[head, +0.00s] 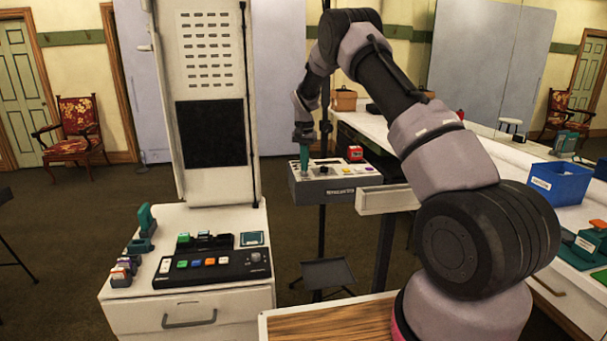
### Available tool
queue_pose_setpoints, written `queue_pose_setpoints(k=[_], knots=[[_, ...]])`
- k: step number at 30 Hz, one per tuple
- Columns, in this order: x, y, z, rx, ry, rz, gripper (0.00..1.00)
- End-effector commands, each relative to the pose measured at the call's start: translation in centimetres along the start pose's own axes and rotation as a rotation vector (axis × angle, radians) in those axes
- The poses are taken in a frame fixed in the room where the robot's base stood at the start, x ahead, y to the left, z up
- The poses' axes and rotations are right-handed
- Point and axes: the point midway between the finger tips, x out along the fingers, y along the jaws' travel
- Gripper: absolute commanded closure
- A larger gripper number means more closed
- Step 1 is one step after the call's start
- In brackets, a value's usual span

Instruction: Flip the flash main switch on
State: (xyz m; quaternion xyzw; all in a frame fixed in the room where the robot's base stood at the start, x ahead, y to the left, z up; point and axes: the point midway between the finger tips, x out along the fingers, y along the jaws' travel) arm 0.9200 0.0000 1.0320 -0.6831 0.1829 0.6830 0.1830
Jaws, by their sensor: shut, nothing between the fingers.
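The grey flash control box (337,190) stands in the middle of the head view, on a dark stand, with dark lettering on its front. Its light top panel carries several small controls, among them a dark knob (323,170). My gripper (304,174) points down over the left part of this panel, its teal fingers together and empty. The fingertips are at or just above the panel; whether they touch it I cannot tell. The main switch is too small to pick out, and its position is not readable. The gripper may hide part of the panel's left side.
A white cabinet (190,308) at left carries a black button console (212,268) and teal-handled stampers (146,220). A red item (355,153) sits at the box's back edge. A blue bin (558,182) stands on the right counter. A wooden top (330,325) lies in front.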

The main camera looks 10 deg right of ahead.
Motion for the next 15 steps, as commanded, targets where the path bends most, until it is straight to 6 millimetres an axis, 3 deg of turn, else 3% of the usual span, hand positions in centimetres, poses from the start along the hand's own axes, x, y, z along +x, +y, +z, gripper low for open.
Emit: queue_pose_setpoints(k=[15], knots=[[0.82, 0.01, 0.02, 0.0, -0.001, 0.0, 1.0]])
